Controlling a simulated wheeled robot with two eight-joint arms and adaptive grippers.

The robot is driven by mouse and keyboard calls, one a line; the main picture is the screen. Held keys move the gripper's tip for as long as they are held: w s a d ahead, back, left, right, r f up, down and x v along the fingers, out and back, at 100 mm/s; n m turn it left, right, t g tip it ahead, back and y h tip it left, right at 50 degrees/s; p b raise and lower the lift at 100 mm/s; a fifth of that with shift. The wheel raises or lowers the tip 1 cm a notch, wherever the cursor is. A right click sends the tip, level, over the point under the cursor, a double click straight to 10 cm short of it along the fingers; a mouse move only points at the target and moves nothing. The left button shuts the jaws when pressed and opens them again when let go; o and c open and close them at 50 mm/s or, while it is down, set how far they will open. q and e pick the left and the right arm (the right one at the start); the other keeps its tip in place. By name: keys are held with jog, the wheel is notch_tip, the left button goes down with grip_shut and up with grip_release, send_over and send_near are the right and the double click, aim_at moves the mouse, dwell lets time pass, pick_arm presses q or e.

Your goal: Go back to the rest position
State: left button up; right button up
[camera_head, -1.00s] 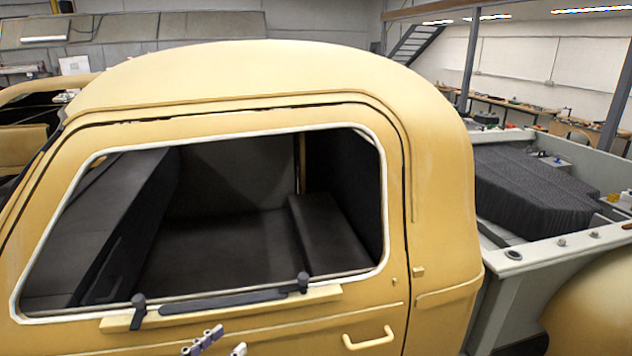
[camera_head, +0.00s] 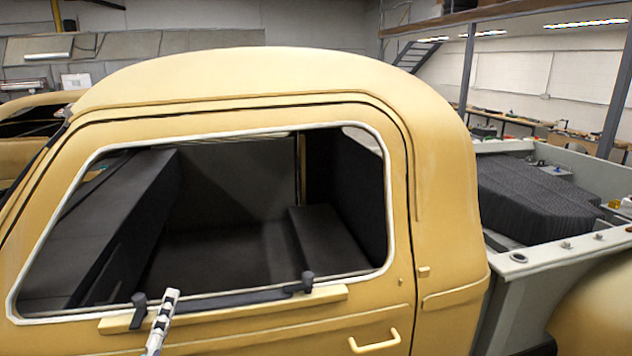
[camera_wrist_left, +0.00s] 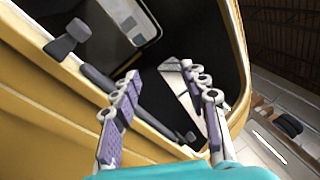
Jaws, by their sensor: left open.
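My left gripper (camera_head: 168,310) shows at the bottom left of the head view as a slim white and dark finger piece, in front of the yellow door's window ledge. In the left wrist view its two purple-grey fingers (camera_wrist_left: 162,74) are spread apart with nothing between them. The dark bar (camera_head: 225,301) with two knobs on the ledge is beside the finger in the head view. Whether the finger touches the bar or ledge I cannot tell. My right gripper is in neither view.
The yellow truck cab (camera_head: 270,80) fills most of the head view, its side window open onto a dark interior. A door handle (camera_head: 375,342) sticks out at lower right. The grey truck bed (camera_head: 560,250) holds a dark ribbed load (camera_head: 530,195).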

pick_arm(q)
notch_tip(320, 180, down, 15)
jog(key=s+a+n+g+y+b, duration=0.2)
jog(key=n+g+y+b, duration=0.3)
jog(key=n, duration=1)
jog(key=s+d+f+n+g+h+b, duration=0.1)
jog(key=s+d+f+n+g+h, duration=0.2)
jog(key=f, duration=0.4)
jog(key=s+d+f+n+g+h+b, duration=0.1)
jog(key=s+d+f+n+g+h, duration=0.2)
jog(key=s+d+f+n+g, duration=0.1)
jog(key=s+d+f+g, duration=0.1)
jog(key=s+d+f, duration=0.1)
jog(key=d+f, duration=0.1)
jog(key=shift+s+d+f+g, duration=0.2)
jog(key=shift+s+d+g, duration=0.1)
jog(key=shift+d, duration=0.4)
jog(key=shift+c, duration=0.3)
